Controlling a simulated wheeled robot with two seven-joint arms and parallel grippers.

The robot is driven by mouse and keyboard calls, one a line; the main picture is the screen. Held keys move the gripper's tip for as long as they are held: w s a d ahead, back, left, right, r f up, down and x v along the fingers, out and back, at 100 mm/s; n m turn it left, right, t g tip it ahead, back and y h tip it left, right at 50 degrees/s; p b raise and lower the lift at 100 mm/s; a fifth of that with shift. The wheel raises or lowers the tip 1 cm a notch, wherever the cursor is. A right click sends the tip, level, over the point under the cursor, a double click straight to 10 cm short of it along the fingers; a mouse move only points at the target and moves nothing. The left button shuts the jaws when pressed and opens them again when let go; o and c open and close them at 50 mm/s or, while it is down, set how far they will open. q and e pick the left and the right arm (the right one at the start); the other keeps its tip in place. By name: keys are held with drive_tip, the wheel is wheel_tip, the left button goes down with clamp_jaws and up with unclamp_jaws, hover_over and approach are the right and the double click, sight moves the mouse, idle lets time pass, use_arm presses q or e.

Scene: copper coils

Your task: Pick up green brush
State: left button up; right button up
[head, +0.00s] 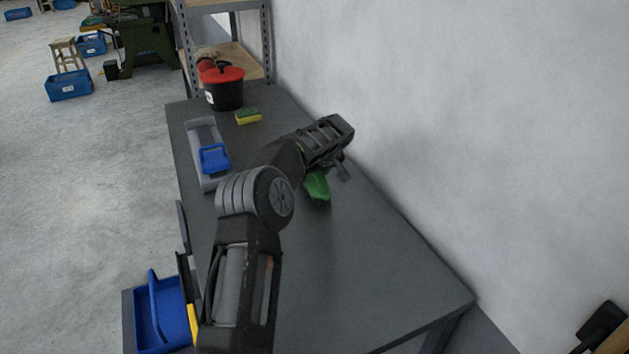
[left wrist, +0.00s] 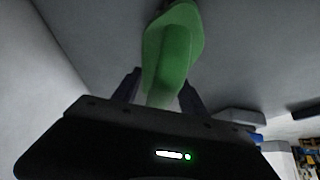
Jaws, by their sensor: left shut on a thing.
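The green brush (head: 318,186) shows below my left gripper (head: 342,166) in the head view, over the dark grey table (head: 370,270) near the wall. In the left wrist view the brush (left wrist: 170,55) runs down between the two fingers of my left gripper (left wrist: 160,88), which is shut on it. The arm hides part of the brush in the head view. I cannot tell whether the brush touches the table.
A grey tray (head: 194,138) with a blue container (head: 215,158), a yellow-green sponge (head: 248,116) and a black pot with a red lid (head: 224,94) stand towards the table's far end. The white wall (head: 450,130) runs along the right. The near tabletop is clear.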

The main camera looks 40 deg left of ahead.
use_arm(q)
drive_tip(key=c, duration=0.5)
drive_tip(key=shift+r, duration=0.15)
wheel_tip(320, 180, up, 10)
drive_tip(key=shift+f, duration=0.1)
idle(0.6)
